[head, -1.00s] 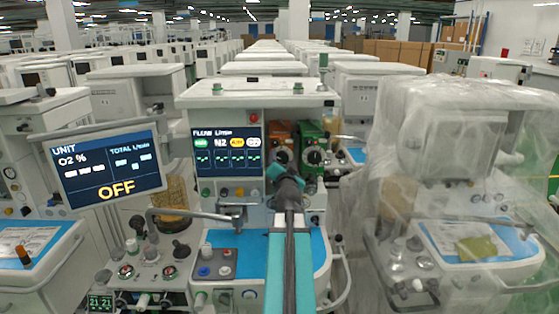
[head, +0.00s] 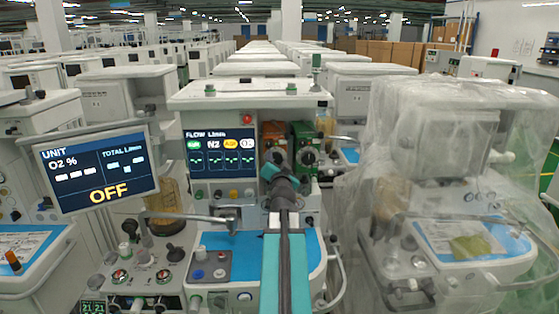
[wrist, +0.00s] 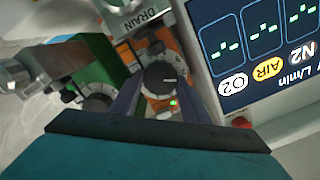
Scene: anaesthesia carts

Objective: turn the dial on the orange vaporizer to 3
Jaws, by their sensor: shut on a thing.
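The orange vaporizer (head: 273,129) stands on the machine's front, right of the flow screen; my arm partly covers it in the head view. In the wrist view the orange vaporizer (wrist: 172,52) shows its black dial (wrist: 160,78) with a white mark and numbers beside it. My gripper (wrist: 162,92) is shut on this dial, one dark finger on each side. The number at the mark is too small to read surely. In the head view my gripper (head: 270,170) hides the grip on the dial.
A green vaporizer (head: 304,132) with its own dial (wrist: 96,100) stands close beside the orange one. The flow screen (head: 221,153) is on the other side. A plastic-wrapped machine (head: 450,160) stands at the right, and an OFF monitor (head: 95,170) at the left.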

